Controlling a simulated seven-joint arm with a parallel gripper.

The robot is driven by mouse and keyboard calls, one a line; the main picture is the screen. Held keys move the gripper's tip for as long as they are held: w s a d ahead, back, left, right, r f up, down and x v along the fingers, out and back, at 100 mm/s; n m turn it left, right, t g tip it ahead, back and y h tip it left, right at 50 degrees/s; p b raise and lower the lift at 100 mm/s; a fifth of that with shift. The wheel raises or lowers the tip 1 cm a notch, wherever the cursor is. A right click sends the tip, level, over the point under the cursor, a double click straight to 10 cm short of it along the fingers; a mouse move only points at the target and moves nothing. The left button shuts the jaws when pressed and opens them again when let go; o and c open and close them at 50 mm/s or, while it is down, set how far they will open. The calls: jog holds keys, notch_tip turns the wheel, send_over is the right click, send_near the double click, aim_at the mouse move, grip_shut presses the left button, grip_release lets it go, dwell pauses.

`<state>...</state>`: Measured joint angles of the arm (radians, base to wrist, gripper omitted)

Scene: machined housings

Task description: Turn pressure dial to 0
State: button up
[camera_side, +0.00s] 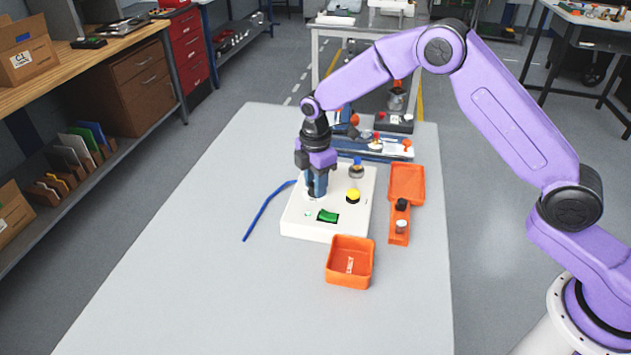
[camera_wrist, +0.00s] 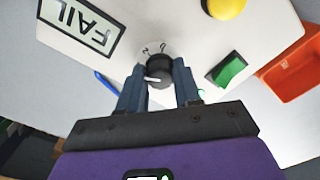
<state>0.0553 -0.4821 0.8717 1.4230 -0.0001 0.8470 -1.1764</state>
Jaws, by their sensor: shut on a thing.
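A white control panel box (camera_side: 299,222) sits on the grey table. In the wrist view its face (camera_wrist: 185,25) carries a black round dial (camera_wrist: 160,72) with a white pointer line. My gripper (camera_wrist: 160,95) is shut on the dial, one blue-grey finger on each side. In the side view my gripper (camera_side: 317,190) points down onto the panel and hides the dial. The panel also bears a yellow button (camera_side: 353,196), a green rocker switch (camera_side: 328,216) and, in the wrist view, a FAIL label (camera_wrist: 82,24). The number at the pointer is not readable.
An orange bin (camera_side: 350,262) stands in front of the panel. An orange tray (camera_side: 406,184) and a narrow orange holder (camera_side: 399,226) lie to its right. A blue cable (camera_side: 262,213) runs left. The table's front and left are clear.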

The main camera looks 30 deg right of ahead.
jog(key=m, duration=0.8)
jog(key=shift+m, duration=0.3)
jog(key=m, duration=0.4)
jog(key=shift+m, duration=2.2)
jog(key=o, duration=1)
jog(key=shift+o, duration=0.2)
jog(key=shift+r, duration=0.1)
notch_tip(320, 180, up, 17)
jog(key=shift+r, duration=0.2)
